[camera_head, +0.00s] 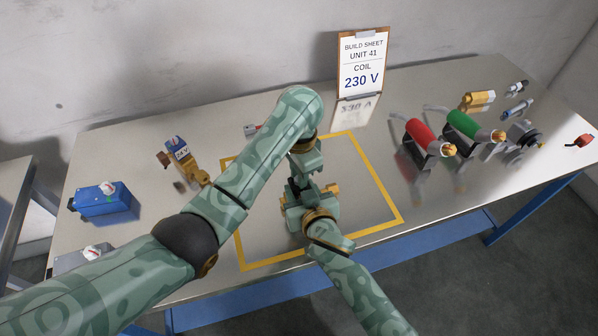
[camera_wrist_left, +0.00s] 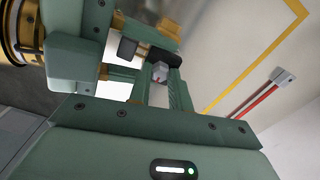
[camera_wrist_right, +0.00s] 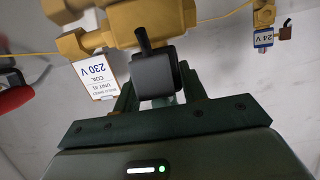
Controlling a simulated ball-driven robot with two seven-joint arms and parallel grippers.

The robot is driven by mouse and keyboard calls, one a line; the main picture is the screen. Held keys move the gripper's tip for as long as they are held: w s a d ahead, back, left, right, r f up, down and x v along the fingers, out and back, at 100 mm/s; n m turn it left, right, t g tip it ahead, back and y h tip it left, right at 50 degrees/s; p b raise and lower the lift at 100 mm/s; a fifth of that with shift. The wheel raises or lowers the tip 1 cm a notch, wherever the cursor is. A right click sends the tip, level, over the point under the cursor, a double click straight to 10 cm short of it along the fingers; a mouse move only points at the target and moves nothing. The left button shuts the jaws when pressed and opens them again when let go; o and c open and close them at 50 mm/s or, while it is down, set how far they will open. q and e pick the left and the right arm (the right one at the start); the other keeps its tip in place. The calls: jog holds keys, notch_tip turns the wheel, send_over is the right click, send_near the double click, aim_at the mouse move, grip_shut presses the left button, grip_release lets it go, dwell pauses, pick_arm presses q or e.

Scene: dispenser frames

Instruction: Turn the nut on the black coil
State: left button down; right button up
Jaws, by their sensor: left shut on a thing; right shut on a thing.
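The black coil (camera_wrist_right: 156,78) sits on a brass valve body (camera_wrist_right: 135,20) in the right wrist view. My right gripper (camera_wrist_right: 160,95) is shut on the coil. In the head view, my right gripper (camera_head: 312,200) meets my left gripper (camera_head: 307,172), which points down from above, over the yellow-outlined square. In the left wrist view, a small grey piece with a reddish mark (camera_wrist_left: 160,71), apparently the nut, lies between the fingers of my left gripper (camera_wrist_left: 162,88), which is shut on it. The arms hide most of the valve in the head view.
A brass valve labelled 24 V (camera_head: 181,152) and a blue box with a dial (camera_head: 104,204) stand left. A red cylinder (camera_head: 422,137), a green cylinder (camera_head: 467,126) and small fittings stand right. A build sheet reading 230 V (camera_head: 362,65) stands behind. The outlined square's right side is clear.

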pick_arm(q)
jog(key=c, duration=1.6)
grip_release()
pick_arm(e)
jog(key=shift+f, duration=0.1)
pick_arm(q)
jog(key=shift+o, duration=0.2)
notch_tip(320, 180, up, 8)
jog(key=shift+f, duration=0.2)
pick_arm(e)
jog(key=o, duration=1.5)
jog(key=shift+c, duration=0.2)
